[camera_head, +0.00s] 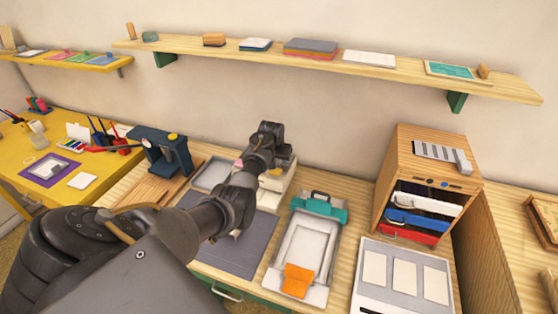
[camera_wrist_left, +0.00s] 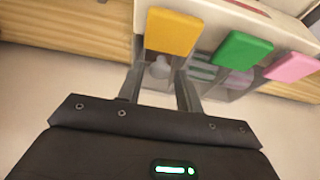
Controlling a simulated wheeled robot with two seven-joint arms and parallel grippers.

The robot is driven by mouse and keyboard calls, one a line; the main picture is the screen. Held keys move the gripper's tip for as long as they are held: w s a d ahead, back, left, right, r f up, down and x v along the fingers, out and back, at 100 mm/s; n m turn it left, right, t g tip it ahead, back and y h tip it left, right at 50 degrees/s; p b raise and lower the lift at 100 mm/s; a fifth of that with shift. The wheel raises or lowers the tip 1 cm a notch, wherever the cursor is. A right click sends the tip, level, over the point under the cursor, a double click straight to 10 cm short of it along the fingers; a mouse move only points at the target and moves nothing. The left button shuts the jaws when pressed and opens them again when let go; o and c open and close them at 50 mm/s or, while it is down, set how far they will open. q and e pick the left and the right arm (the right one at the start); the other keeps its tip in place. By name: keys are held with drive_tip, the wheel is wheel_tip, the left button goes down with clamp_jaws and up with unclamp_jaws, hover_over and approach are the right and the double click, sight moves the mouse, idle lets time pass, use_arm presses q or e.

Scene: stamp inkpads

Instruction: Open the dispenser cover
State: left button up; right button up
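The dispenser (camera_head: 277,182) is a cream box at the back of the wooden table, partly hidden behind my left arm in the head view. In the left wrist view it has a yellow cover (camera_wrist_left: 171,32), a green cover (camera_wrist_left: 243,49) and a pink cover (camera_wrist_left: 292,66) side by side, with compartments beside them. My left gripper (camera_wrist_left: 160,85) is at the yellow cover, its two fingers apart with nothing held between them. Whether a fingertip touches the cover, I cannot tell. My left gripper also shows above the dispenser in the head view (camera_head: 268,133). My right gripper is out of view.
A dark mat (camera_head: 240,252) lies in front of the dispenser. A clear tray with teal and orange clips (camera_head: 303,245) stands to its right, a blue stamping press (camera_head: 165,155) to its left. A wooden drawer cabinet (camera_head: 428,170) is at right. A wall shelf (camera_head: 335,57) runs above.

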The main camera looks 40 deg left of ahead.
use_arm(q)
clamp_jaws()
drive_tip(key=s+a, duration=0.1)
drive_tip(key=a, duration=0.4)
drive_tip(key=s+a, duration=0.1)
drive_tip(key=a, duration=0.1)
drive_tip(key=shift+s+a, duration=0.35)
drive_tip(key=shift+a, duration=0.05)
drive_tip(key=shift+d, duration=0.1)
drive_tip(key=shift+o, duration=1.1)
unclamp_jaws()
drive_tip(key=shift+r, duration=0.1)
drive_tip(key=v, duration=1)
drive_tip(key=shift+s+r, duration=0.1)
drive_tip(key=shift+r, duration=0.15)
